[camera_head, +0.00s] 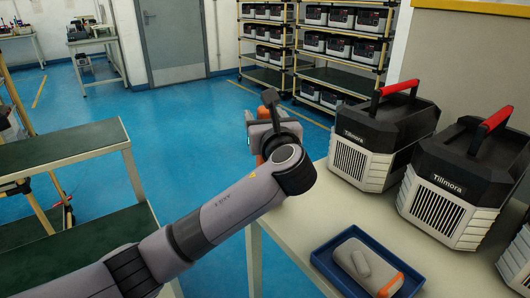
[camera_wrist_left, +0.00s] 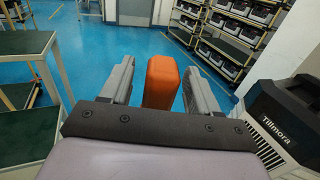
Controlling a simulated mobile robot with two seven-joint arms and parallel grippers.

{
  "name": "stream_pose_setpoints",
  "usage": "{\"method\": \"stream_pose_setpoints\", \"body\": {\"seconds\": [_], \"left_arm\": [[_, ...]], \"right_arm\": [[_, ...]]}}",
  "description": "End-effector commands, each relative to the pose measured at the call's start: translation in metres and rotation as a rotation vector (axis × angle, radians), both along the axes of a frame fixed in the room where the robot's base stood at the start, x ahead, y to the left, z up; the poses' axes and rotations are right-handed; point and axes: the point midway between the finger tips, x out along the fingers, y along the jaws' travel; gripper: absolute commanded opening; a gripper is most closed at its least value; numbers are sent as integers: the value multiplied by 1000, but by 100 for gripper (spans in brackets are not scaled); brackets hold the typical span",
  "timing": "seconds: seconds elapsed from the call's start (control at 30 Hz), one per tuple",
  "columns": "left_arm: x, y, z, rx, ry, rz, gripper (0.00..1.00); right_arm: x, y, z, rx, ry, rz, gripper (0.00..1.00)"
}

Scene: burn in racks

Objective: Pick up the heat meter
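A handheld grey meter with an orange end (camera_head: 366,264) lies in a blue tray (camera_head: 323,261) on the near part of the table. My left gripper (camera_head: 257,140) is up beyond the table's left edge, away from the tray. An orange block-like thing (camera_wrist_left: 161,80) sits between its two fingers in the left wrist view; bits of orange also show at the gripper in the head view (camera_head: 259,160). Most of that thing's body is hidden. My right gripper is not in view.
A green-topped shelf (camera_head: 62,148) stands at left. Racks of similar units (camera_head: 338,80) line the back. Blue floor lies clear between.

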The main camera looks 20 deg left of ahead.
Motion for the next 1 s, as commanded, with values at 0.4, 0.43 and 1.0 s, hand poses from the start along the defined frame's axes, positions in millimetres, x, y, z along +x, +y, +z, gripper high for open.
{"method": "stream_pose_setpoints", "body": {"seconds": [0.4, 0.43, 1.0], "left_arm": [[0, 0, 1, 1, -2, 0, 0], [0, 0, 1, 1, -2, 0, 0], [0, 0, 90, 0, -4, -1, 0]], "right_arm": [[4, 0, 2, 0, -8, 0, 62], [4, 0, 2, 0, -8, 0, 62], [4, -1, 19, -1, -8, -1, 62]]}}
